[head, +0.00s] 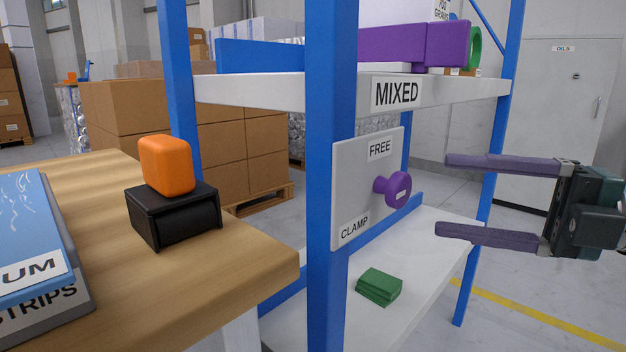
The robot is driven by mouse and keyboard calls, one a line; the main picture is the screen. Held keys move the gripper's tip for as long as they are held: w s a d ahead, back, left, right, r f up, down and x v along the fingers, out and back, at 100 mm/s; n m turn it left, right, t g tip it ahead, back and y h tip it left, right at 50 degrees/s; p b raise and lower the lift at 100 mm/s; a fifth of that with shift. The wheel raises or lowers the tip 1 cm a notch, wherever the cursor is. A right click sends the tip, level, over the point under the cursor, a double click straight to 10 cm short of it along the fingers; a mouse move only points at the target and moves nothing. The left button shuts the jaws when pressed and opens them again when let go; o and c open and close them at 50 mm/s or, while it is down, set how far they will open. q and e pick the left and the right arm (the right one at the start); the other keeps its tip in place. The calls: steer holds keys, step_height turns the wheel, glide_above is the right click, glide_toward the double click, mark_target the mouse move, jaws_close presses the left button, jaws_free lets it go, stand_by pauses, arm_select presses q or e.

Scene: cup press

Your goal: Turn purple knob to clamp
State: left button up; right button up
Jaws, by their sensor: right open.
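The purple knob (397,190) sticks out from a grey plate (350,190) fixed to the blue rack. The plate carries a FREE label (380,149) above the knob and a CLAMP label (354,227) at its lower left. My right gripper (442,196) is open and empty to the right of the knob. Its two purple fingers point left, one higher and one lower than the knob, and they appear apart from it. My left gripper is not in view.
A blue rack post (334,80) stands left of the plate. A white shelf (300,90) marked MIXED is above, and a lower shelf (430,250) holds green pieces (379,286). A wooden table (250,255) at left bears an orange block (167,165) on a black holder (172,215).

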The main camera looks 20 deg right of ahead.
steer(key=v, duration=0.5)
steer(key=shift+s+d, duration=0.15)
steer(key=shift+r+p, duration=0.1)
steer(key=shift+p, duration=0.25)
steer(key=w+a+r+m+t+h+p, duration=0.1)
steer(key=w+a+r+m+h+p, duration=0.15)
steer(key=r+m+h+p, duration=1.4)
steer(key=s+a+r+m+g+y+p, duration=0.5)
steer(key=s+a+m+g+p, duration=0.65)
steer(key=p, duration=0.95)
steer(key=s+r+n+p, duration=0.1)
steer(key=s+r+p, duration=0.1)
steer(key=r+p, duration=1.6)
steer(key=s+r+n+t+h+p, duration=0.1)
steer(key=s+r+p, duration=0.1)
steer(key=r+p, duration=1.7)
steer(key=shift+a+r+n, duration=0.25)
steer(key=shift+a+n, duration=0.05)
steer(key=shift+n, duration=0.1)
